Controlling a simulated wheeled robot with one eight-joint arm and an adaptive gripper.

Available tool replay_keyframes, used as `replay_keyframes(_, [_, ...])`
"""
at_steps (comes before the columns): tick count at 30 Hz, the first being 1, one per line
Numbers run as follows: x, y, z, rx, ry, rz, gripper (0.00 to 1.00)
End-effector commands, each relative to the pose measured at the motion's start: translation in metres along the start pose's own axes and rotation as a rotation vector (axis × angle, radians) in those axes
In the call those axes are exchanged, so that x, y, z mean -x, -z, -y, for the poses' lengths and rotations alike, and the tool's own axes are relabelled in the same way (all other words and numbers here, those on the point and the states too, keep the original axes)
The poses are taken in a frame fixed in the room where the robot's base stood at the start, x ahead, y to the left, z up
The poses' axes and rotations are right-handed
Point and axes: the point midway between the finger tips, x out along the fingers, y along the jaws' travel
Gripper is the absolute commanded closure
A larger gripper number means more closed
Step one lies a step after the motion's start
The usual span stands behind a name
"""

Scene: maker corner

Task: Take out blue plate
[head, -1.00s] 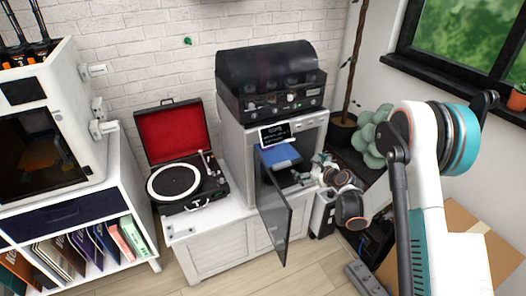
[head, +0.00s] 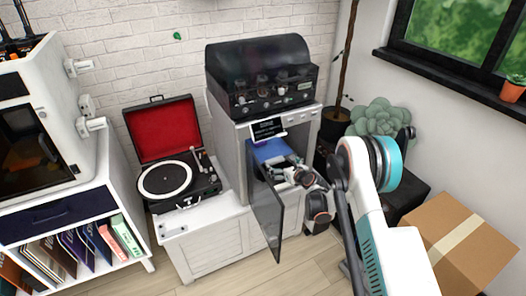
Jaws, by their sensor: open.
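The blue plate (head: 270,150) lies flat inside the open white cabinet-like machine (head: 230,150), near the top of its opening. Its front right part is partly covered by my gripper. My gripper (head: 286,165) is at the opening, just in front of and below the plate, with its jaws open. The fingertips are small and partly hidden, and I cannot tell whether they touch the plate. The dark glass door (head: 266,205) of the machine hangs open to the left of my gripper.
A black machine with a domed cover (head: 262,75) stands on top. A record player (head: 170,175) with a red-lined lid is at left on the white cabinet (head: 215,245). A cardboard box (head: 455,240) and a potted plant (head: 380,120) are at right. Some floor is free in front.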

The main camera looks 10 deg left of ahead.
Motion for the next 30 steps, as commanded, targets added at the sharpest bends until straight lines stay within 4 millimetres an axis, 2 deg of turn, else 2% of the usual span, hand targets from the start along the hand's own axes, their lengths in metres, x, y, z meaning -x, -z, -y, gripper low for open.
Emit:
replay_keyframes(4, [-0.011, 0.001, 0.0, 0.001, -0.001, 0.0, 0.0])
replay_keyframes(12, [-0.048, 0.0, 0.003, 0.001, 0.0, 0.0, 0.0])
replay_keyframes(22, [-0.053, -0.002, 0.003, 0.0, 0.001, 0.0, 0.0])
replay_keyframes(28, [-0.053, -0.002, 0.003, 0.001, 0.0, 0.0, 0.45])
replay_keyframes(29, [-0.053, -0.002, 0.003, 0.001, 0.0, 0.0, 0.51])
replay_keyframes(30, [-0.053, -0.002, 0.003, 0.001, 0.0, 0.0, 0.5])
